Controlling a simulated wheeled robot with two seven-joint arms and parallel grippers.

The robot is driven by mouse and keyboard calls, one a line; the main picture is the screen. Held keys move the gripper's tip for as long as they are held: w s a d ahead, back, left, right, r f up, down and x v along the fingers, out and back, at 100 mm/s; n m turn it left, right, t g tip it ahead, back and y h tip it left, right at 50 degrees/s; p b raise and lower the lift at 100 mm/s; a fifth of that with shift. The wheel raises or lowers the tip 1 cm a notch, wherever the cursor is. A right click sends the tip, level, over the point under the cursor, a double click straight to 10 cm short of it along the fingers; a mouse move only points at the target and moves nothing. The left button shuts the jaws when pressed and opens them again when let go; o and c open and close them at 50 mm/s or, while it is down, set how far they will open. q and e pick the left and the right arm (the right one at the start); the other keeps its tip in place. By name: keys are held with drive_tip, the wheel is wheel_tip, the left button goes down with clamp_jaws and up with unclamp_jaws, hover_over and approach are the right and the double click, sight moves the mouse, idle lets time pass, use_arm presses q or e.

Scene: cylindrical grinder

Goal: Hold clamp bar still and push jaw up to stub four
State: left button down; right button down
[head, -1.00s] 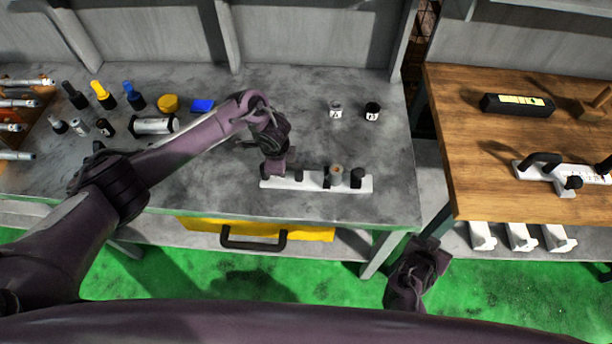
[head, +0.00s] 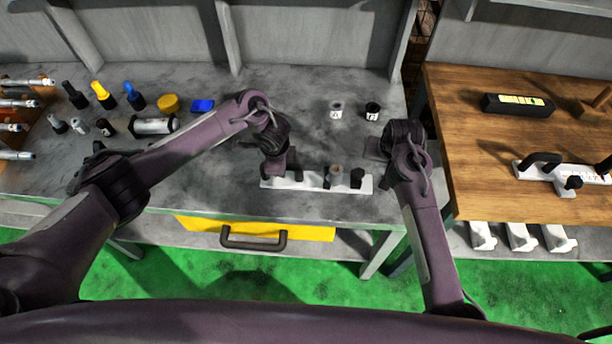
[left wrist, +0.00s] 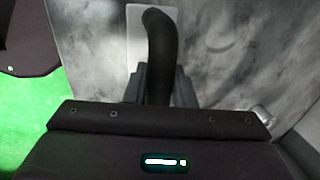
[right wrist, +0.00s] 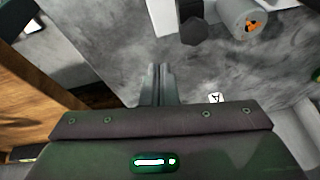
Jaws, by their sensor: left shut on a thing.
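The white clamp bar (head: 283,184) lies near the front edge of the grey bench. A short dark stub (head: 298,175), a grey cylinder with a tan top (head: 337,173) and a black knob (head: 357,177) stand along it. I cannot tell which piece is the jaw. My left gripper (head: 273,168) is at the bar's left end, shut on a black curved handle (left wrist: 160,50). My right gripper (head: 377,148) is empty, its fingers together, just beyond the bar's right end. The right wrist view shows the black knob (right wrist: 192,28) and the cylinder (right wrist: 241,20) ahead of its fingers (right wrist: 157,82).
Bottles and a yellow tin (head: 168,102) are at the left. A wooden table (head: 470,150) is at the right across a gap. Bench around the pots is clear.

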drive_tip(key=a+r+n+g, duration=0.1)
drive_tip(key=r+n+g, duration=0.1)
hover_over(369, 182)
drive_tip(key=shift+s+f, duration=0.15)
drive_tip(key=shift+f, duration=1.5)
drive_tip(key=shift+s+f, duration=0.15)
drive_tip(key=shift+f, duration=1.5)
drive_tip(key=shift+f, duration=1.5)
drive_tip(key=shift+r, duration=0.15)
drive_tip(key=shift+r, duration=1.6)
